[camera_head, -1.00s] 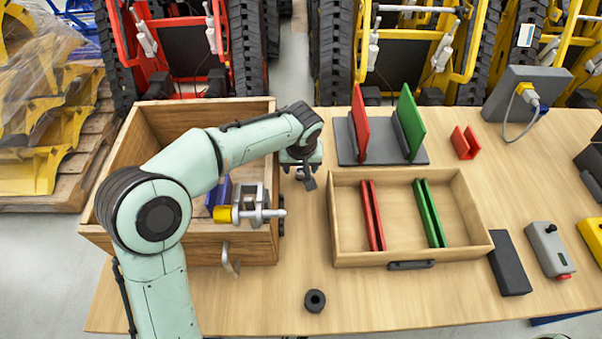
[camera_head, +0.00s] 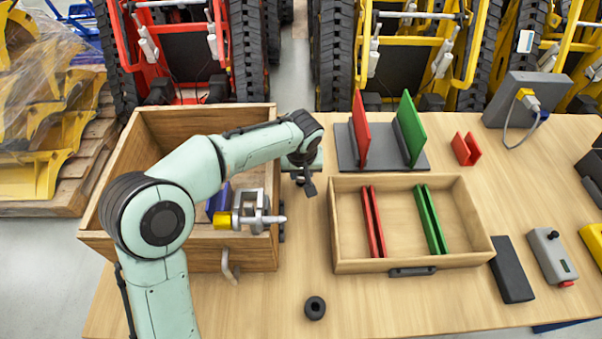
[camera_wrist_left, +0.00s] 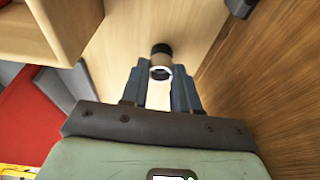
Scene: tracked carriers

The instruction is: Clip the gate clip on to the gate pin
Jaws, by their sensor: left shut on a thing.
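My left gripper (camera_head: 303,184) is over the strip of table between the wooden box and the tray, pointing down. It is shut on a small pale ring-like piece (camera_wrist_left: 160,73), which looks like the gate clip. In the left wrist view it sits between the dark fingertips, partly hidden by them. The gate pin (camera_head: 270,219) appears to be the silver rod with a yellow end (camera_head: 222,221), lying through a grey fork bracket at the wooden box's right wall. The gripper is beyond and to the right of the pin, apart from it. My right gripper is out of view.
The open wooden box (camera_head: 97,222) has a handle in front and a blue thing (camera_head: 219,201) inside. A tray (camera_head: 345,265) with red and green channels stands to the right. Upright red and green plates stand behind.

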